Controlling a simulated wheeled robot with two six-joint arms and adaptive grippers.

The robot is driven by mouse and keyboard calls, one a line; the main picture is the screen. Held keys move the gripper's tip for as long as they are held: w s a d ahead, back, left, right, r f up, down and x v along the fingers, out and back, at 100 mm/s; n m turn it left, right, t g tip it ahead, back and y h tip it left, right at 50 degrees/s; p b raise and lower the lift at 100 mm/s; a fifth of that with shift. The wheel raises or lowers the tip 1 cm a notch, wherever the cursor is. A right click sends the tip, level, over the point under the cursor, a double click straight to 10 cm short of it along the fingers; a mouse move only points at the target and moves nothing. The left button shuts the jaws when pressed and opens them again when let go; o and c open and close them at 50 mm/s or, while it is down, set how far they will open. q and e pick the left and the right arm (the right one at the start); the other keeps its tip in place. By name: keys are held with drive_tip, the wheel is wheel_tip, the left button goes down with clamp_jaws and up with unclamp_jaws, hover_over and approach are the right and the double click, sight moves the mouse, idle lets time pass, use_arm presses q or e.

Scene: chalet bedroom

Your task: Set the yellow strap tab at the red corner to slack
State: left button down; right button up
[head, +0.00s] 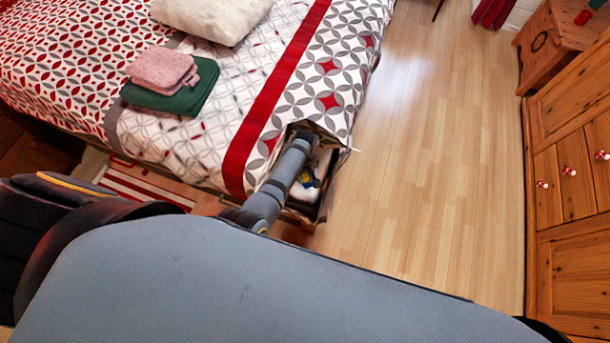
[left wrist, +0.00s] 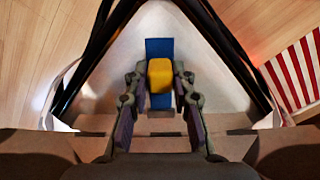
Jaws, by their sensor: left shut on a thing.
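The yellow strap tab (left wrist: 160,75) sits on a short blue strap (left wrist: 160,47) in the middle of the left wrist view. My left gripper (left wrist: 160,82) has one finger on each side of the tab and is shut on it. In the head view the tab shows as a small yellow spot (head: 306,178) by the bed's front corner, partly behind my left arm. A white surface (left wrist: 158,28) lies behind the strap, between dark bars that meet at an angle. I cannot make out a red corner marking. My right gripper is not in view.
A dark-edged frame (head: 327,187) stands at the bed corner around my left wrist. The bed (head: 220,95) carries folded towels (head: 170,85) and a pillow (head: 212,12). A red-striped rug (head: 140,187) lies beside it. Wooden floor (head: 430,150) is clear toward the cabinet (head: 570,180).

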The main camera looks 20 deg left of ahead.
use_arm(q)
drive_tip(key=shift+w+a, duration=1)
drive_tip(key=shift+w, duration=0.05)
drive_tip(key=c, duration=1.1)
unclamp_jaws()
wheel_tip(320, 180, up, 12)
